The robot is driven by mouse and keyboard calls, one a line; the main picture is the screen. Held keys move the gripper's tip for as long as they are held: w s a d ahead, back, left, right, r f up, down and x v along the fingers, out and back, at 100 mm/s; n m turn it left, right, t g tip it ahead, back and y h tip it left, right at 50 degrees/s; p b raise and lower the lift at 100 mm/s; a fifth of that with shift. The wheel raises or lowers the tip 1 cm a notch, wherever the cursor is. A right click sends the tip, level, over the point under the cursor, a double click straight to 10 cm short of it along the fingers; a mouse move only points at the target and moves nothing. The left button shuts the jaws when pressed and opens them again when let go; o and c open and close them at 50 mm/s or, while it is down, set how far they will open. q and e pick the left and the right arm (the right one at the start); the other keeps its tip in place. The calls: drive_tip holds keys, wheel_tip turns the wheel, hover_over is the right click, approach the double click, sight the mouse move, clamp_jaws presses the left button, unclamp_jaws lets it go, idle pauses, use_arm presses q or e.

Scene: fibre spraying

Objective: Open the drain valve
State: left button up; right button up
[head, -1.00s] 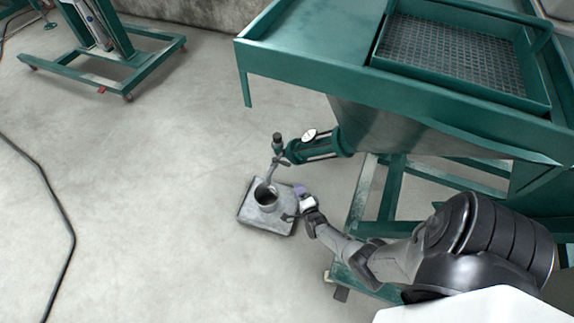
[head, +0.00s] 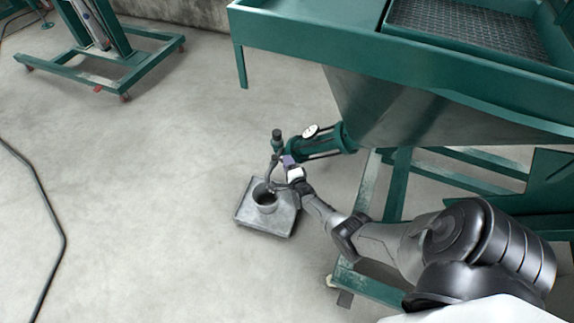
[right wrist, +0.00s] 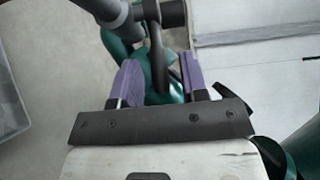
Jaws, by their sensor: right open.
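The drain valve (head: 276,146) is at the end of the green pump pipe under the hopper, with a dark cap on top and a grey spout bending down. My right gripper (head: 287,164) is right beside the valve, its purple fingers close to the lower side of the pipe end. In the right wrist view, the open purple fingers of the right gripper (right wrist: 159,76) stand on either side of a dark grey lever (right wrist: 157,62). I see gaps beside the lever; contact is unclear. My left gripper is out of view.
A round gauge (head: 310,131) sits on the pipe. The green machine frame (head: 398,185) is to the right.

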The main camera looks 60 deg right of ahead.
drive_tip(key=shift+w+d, duration=0.3)
drive_tip(key=shift+w, duration=0.1)
clamp_jaws()
idle(0.4)
